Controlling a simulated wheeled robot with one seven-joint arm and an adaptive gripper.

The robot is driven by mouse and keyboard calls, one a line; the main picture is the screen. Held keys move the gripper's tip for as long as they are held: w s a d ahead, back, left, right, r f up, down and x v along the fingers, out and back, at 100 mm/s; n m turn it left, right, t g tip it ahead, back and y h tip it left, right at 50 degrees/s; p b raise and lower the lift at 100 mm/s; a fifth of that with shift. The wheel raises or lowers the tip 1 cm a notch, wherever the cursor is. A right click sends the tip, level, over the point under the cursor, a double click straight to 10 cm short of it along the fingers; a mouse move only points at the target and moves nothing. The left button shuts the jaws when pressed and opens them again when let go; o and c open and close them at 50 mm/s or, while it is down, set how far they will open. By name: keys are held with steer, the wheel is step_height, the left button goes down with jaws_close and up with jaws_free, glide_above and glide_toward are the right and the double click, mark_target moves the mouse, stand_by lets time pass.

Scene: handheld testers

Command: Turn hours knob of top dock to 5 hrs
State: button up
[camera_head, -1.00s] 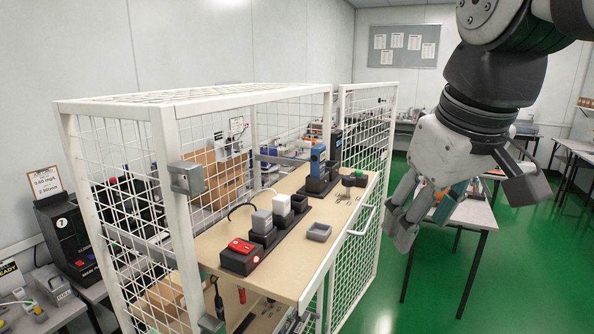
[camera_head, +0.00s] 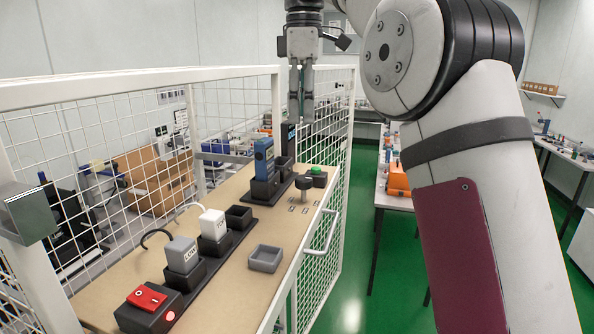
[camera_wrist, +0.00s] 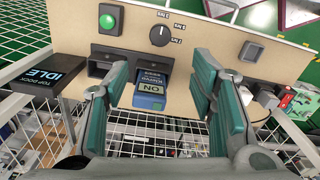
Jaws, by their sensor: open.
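A black round knob (camera_head: 304,184) stands on the wooden shelf near its front edge in the head view. In the wrist view the knob (camera_wrist: 160,36) has a white mark toward the top of the picture and small labels, too small to read surely. A green button (camera_wrist: 109,17) sits left of it. A blue handheld tester (camera_wrist: 150,92) stands in the black dock (camera_wrist: 104,54). The dark "TOP DOCK IDLE" display (camera_wrist: 45,72) is at the left. My gripper (camera_head: 302,120) points down above the far shelf end, fingers apart and empty, not touching the knob.
The white mesh cage's top rail (camera_head: 130,84) and door handle (camera_head: 324,232) are close by. Nearer on the shelf are a red switch box (camera_head: 146,298), a grey tester (camera_head: 182,255), a white tester (camera_head: 213,223) and an empty grey tray (camera_head: 265,258).

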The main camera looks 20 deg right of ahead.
mark_target(303, 178)
step_height(303, 178, down, 14)
steer(key=shift+r+p, duration=0.15)
steer(key=shift+p, duration=1.1)
steer(key=c, duration=1.1)
